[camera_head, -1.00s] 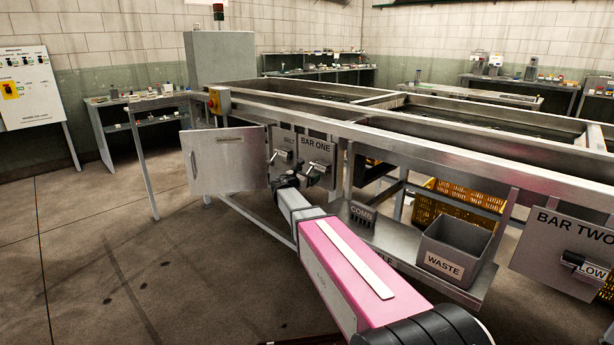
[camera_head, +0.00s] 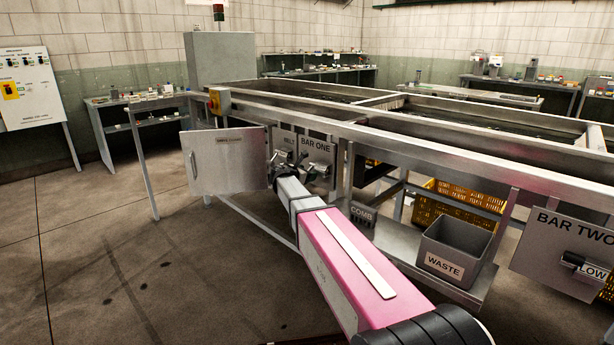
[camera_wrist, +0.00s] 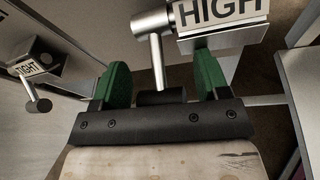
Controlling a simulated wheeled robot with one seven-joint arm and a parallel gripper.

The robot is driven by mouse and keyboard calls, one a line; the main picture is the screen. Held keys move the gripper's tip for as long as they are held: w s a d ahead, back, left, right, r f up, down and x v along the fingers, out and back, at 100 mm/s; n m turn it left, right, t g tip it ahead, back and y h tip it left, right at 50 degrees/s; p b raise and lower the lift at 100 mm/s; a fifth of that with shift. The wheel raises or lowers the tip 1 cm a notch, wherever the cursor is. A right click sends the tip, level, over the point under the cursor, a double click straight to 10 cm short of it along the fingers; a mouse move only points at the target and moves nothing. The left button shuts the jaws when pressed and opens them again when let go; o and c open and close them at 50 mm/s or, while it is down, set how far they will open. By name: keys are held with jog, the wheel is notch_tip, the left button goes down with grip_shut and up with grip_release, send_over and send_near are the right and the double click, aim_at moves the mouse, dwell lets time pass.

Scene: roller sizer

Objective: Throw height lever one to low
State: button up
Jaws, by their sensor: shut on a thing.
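The bar one height lever (camera_wrist: 157,52) is a metal rod with a dark grip at its end, in the wrist view. It stands beside a HIGH label (camera_wrist: 222,11). My gripper (camera_wrist: 163,78) has a green finger on each side of the lever's dark grip and is shut on it. In the head view my gripper (camera_head: 276,166) is small and dark, at the left of the BAR ONE plate (camera_head: 318,152). Finger contact is too small to make out there.
A second lever with a TIGHT label (camera_wrist: 29,67) is at the left in the wrist view. An open cabinet door (camera_head: 226,160) stands left of my gripper. The WASTE bin (camera_head: 453,250) and BAR TWO plate (camera_head: 556,250) are to the right. The floor at left is clear.

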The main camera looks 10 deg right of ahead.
jog(key=g+y, duration=0.1)
jog(key=r+g+y, duration=0.1)
jog(key=r+y, duration=0.1)
jog(key=shift+a+r+g+y, duration=0.15)
jog(key=shift+a+g+y, duration=0.1)
jog(key=shift+g+y, duration=0.15)
jog(key=r+g+y, duration=0.1)
jog(key=y, duration=0.1)
jog(key=r+g+y, duration=0.1)
jog(key=g+y, duration=0.1)
jog(key=shift+w+d+m, duration=0.15)
jog(key=shift+w+m, duration=0.05)
jog(key=shift+m, duration=0.2)
jog(key=shift+r, duration=0.1)
jog(key=o, duration=1.2)
jog(key=shift+o, duration=0.2)
jog(key=shift+s, duration=0.1)
jog(key=shift+s+r, duration=0.1)
jog(key=shift+r, duration=0.05)
jog(key=v, duration=1)
jog(key=shift+r, duration=0.25)
